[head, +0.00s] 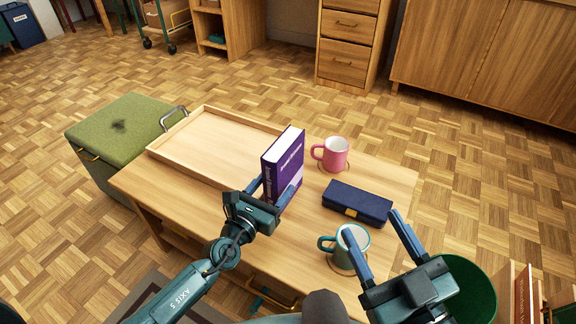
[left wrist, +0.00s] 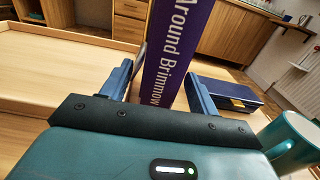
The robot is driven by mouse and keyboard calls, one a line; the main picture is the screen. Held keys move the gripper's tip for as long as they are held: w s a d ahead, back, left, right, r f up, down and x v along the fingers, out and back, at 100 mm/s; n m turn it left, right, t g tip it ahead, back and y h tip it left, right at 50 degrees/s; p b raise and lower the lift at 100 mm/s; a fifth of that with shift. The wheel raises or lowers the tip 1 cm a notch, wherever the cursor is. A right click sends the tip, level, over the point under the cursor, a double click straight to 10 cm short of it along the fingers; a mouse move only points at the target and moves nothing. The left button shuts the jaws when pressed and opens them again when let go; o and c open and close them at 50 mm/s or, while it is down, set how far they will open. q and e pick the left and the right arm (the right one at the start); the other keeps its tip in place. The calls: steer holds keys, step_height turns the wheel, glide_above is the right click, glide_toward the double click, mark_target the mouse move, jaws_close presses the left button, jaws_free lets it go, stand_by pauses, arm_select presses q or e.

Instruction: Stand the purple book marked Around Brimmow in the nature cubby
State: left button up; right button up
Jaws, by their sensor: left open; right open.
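The purple book (head: 285,162) stands upright on the low wooden table, at the right edge of the tray. In the left wrist view its spine (left wrist: 172,60) reads "Around Brimmow". My left gripper (head: 270,194) is open, with its fingers on either side of the book's lower part; it also shows in the left wrist view (left wrist: 163,85). I cannot tell whether either finger touches the book. My right gripper (head: 380,240) is open and empty, above the table's front right corner near the teal mug. The nature cubby is not recognisable in these views.
On the table (head: 150,200) are a wooden tray (head: 215,150), a pink mug (head: 335,154), a dark blue case (head: 357,203) and a teal mug (head: 346,246). A green-topped box (head: 118,128) stands left, a green bin (head: 470,285) right. Open parquet lies beyond the table.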

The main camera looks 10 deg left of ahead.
arm_select(q)
steer(key=shift+c, duration=0.2)
steer(key=shift+w, duration=0.15)
steer(key=shift+x, duration=0.9)
jaws_close()
steer(key=shift+r, duration=0.35)
steer(key=shift+r, duration=0.1)
